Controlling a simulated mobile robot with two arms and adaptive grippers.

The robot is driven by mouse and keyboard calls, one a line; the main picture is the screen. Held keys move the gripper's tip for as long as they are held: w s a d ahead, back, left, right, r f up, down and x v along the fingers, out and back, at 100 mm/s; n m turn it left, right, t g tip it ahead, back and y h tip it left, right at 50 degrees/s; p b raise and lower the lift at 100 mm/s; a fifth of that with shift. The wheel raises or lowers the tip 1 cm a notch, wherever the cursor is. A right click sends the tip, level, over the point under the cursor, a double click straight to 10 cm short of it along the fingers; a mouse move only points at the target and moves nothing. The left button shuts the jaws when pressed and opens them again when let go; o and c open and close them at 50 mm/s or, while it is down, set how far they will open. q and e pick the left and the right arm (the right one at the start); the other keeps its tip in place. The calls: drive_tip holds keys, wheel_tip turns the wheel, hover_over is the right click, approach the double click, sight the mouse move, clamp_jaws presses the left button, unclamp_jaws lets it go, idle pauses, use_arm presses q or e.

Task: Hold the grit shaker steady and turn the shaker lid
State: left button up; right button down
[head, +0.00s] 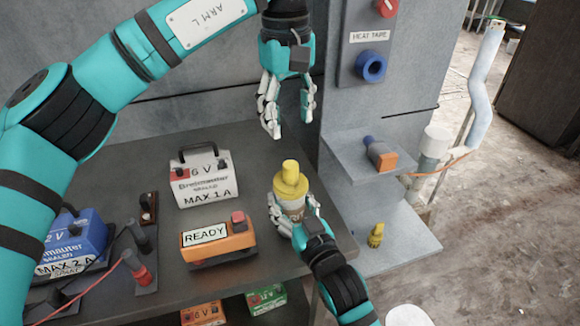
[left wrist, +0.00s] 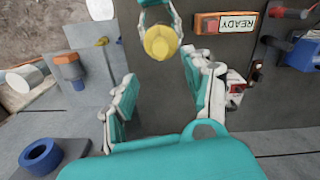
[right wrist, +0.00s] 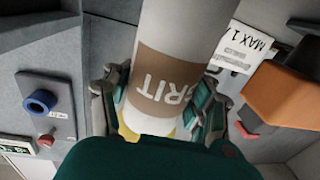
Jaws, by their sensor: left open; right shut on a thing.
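The grit shaker (right wrist: 172,70) is a pale cylinder with a brown band marked GRIT. My right gripper (head: 293,218) is shut around it near the table's right edge, and the fingers flank it in the right wrist view (right wrist: 165,105). The yellow shaker lid (head: 290,180) sits on top of the shaker, which looks upright in the head view. The lid also shows from above in the left wrist view (left wrist: 160,42). My left gripper (head: 290,118) is open and empty above the lid, fingers pointing down and apart from it.
A white 6 V battery (head: 205,182) and an orange READY box (head: 218,243) stand left of the shaker on the dark table (head: 130,165). A blue battery (head: 75,240) stands farther left. A grey panel with a blue ring (head: 370,66) and a shelf (head: 350,148) rise at right.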

sight(290, 164)
use_arm(q)
drive_tip(key=shift+d+f+m, duration=0.1)
drive_tip(key=shift+f+m, duration=0.3)
drive_tip(key=shift+m, duration=0.3)
wheel_tip(290, 164, down, 11)
drive_tip(key=shift+f, duration=0.1)
clamp_jaws()
